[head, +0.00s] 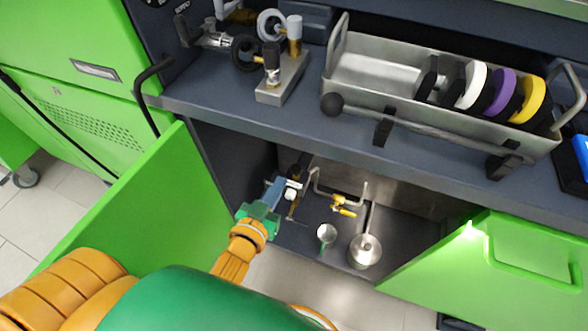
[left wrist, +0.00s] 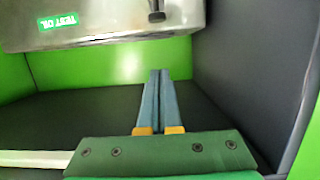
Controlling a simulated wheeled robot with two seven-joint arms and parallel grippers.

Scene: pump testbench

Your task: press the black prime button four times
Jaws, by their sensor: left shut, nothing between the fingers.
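My left gripper (head: 278,181) is shut and empty. It reaches into the open cabinet under the bench, at the left side of the opening. In the left wrist view its two blue fingers (left wrist: 159,73) lie together and point toward a steel tank (left wrist: 100,20) with a green TEST OIL label. A small black part (left wrist: 157,14) hangs at the tank's lower edge, just beyond the fingertips and apart from them. I cannot tell whether it is the black prime button. In the head view small fittings with a white label (head: 293,184) sit right beside the fingertips. My right gripper is not in view.
Green doors stand open at left (head: 140,215) and right (head: 500,265). In the cabinet are a yellow valve handle (head: 343,206), a small cup (head: 327,233) and a steel pot (head: 365,250). The bench edge (head: 250,123) overhangs. A steel tray (head: 375,72) with discs stands above.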

